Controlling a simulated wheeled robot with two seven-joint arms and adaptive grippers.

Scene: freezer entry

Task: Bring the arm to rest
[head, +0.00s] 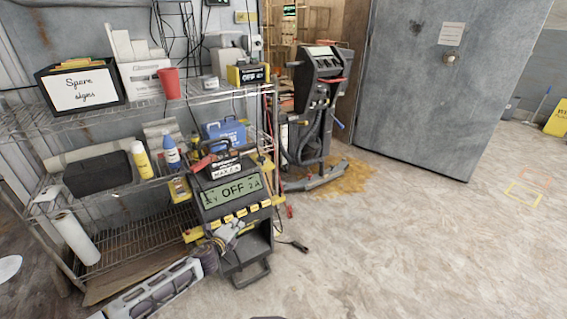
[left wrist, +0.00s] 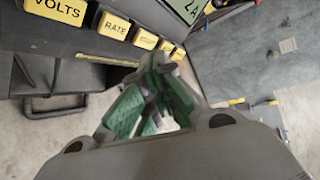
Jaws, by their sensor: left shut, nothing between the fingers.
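My left gripper (head: 231,229) is shut and empty. It is in front of the lower panel of a dark battery charger (head: 257,241), just below its row of yellow buttons. In the left wrist view my left gripper's green-padded fingers (left wrist: 150,110) are together, close to the charger's yellow labels (left wrist: 117,28) such as VOLTS and RATE. Whether the fingers touch the charger I cannot tell. The charger's display (head: 232,190) reads OFF. My left arm comes in from the bottom left of the head view. My right gripper is not in view.
A wire shelf rack (head: 135,235) with bottles, boxes and a red cup (head: 169,83) stands at the left. A second machine (head: 320,100) stands behind the charger. A large grey door (head: 440,85) is at the back. The concrete floor (head: 420,250) at the right is mostly clear.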

